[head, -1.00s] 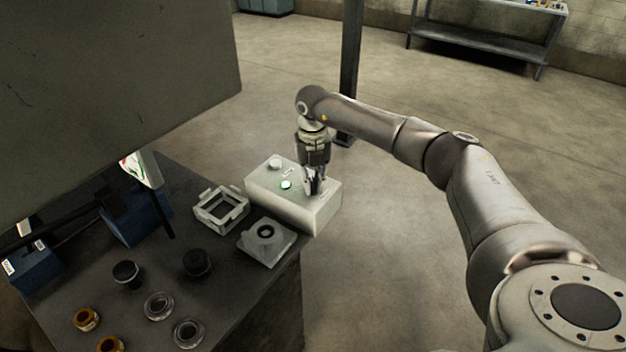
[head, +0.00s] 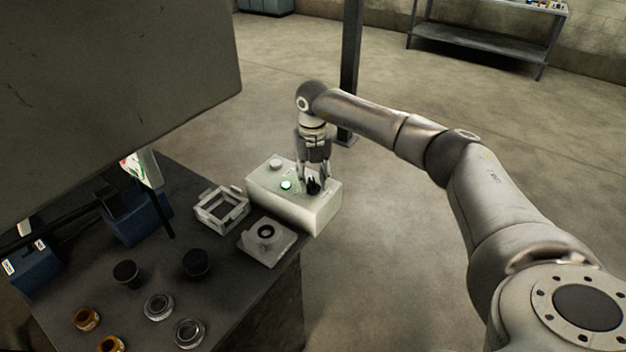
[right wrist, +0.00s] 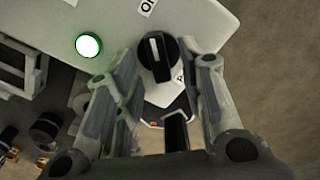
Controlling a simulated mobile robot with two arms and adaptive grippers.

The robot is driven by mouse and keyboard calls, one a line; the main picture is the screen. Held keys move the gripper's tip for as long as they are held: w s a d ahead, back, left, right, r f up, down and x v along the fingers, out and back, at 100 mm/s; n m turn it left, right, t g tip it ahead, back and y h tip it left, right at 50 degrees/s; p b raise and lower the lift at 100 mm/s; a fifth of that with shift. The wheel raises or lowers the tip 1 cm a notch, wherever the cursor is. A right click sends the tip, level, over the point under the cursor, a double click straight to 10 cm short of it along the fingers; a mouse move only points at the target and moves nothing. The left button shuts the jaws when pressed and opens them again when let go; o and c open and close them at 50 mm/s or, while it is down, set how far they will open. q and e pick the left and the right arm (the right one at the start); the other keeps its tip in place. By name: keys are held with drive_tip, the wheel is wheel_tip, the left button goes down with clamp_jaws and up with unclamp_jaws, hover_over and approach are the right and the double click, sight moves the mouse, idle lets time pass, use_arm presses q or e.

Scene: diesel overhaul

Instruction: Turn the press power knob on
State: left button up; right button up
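The press control box (head: 312,214) is a white box at the right end of the dark bench. Its black power knob (head: 313,186) sits on the top face. In the right wrist view the knob (right wrist: 159,58) is round with a white pointer line. A green lamp (head: 286,185) beside it is lit, and it glows brightly in the right wrist view (right wrist: 88,45). My right gripper (head: 314,178) points down over the knob. Its fingers (right wrist: 165,85) are spread apart, one on each side of the knob and clear of it. My left gripper is not in view.
A white frame (head: 222,208) and a white block with a dark ring (head: 267,242) stand beside the box. Black caps, clear rings and brass-coloured rings lie on the bench (head: 225,285). A large grey panel (head: 120,75) blocks the upper left. Open floor lies right of the box.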

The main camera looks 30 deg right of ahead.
sight(313, 184)
wheel_tip(313, 184, up, 11)
idle(0.3)
idle(0.4)
